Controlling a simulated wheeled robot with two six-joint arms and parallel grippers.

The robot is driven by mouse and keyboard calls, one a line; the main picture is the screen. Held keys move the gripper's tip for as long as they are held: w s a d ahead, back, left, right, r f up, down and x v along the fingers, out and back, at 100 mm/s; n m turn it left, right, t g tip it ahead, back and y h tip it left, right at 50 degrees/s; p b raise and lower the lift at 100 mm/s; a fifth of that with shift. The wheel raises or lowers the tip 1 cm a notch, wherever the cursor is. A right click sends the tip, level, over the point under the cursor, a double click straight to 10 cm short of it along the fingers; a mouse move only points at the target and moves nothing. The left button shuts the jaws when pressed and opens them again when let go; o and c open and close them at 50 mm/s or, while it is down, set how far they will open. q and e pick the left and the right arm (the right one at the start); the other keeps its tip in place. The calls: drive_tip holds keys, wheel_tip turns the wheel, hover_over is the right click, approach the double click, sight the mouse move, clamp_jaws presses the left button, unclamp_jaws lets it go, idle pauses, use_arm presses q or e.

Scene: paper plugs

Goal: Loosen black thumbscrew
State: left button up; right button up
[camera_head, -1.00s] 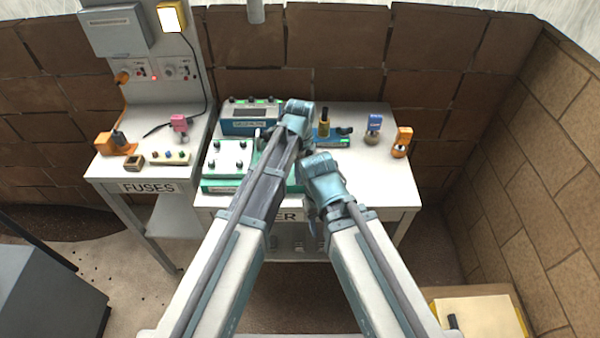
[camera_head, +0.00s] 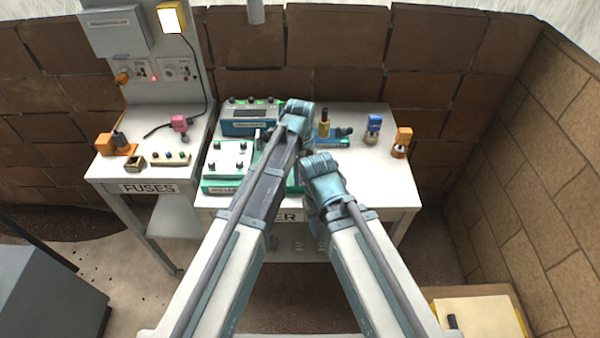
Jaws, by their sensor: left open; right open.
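Small black knobs (camera_head: 238,165) stand on a white plate (camera_head: 227,148) over a green base (camera_head: 222,186) at the table's left; I cannot tell which of them is the black thumbscrew. My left gripper (camera_head: 272,140) is over the table, just right of the white plate. It is open, and its arm and wrist hide part of the green base. My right gripper (camera_head: 310,195) is open, lower and nearer the table's front edge. Its fingers are mostly hidden by its wrist, and I see nothing held in either gripper.
A blue meter box (camera_head: 250,122) stands behind my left gripper. A blue stand with a yellow-topped post (camera_head: 324,125), a blue-topped piece (camera_head: 373,126) and an orange piece (camera_head: 402,140) stand to the right. The table's right front (camera_head: 385,185) is clear.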

use_arm(q)
drive_tip(key=shift+r+p, duration=1.7)
drive_tip(key=shift+r, duration=0.2)
wheel_tip(320, 180, up, 4)
drive_tip(key=p, duration=0.4)
wheel_tip(320, 180, up, 14)
drive_tip(key=p, duration=1.3)
drive_tip(key=shift+f+p, duration=0.15)
drive_tip(key=shift+p, duration=0.25)
drive_tip(key=shift+a, duration=0.1)
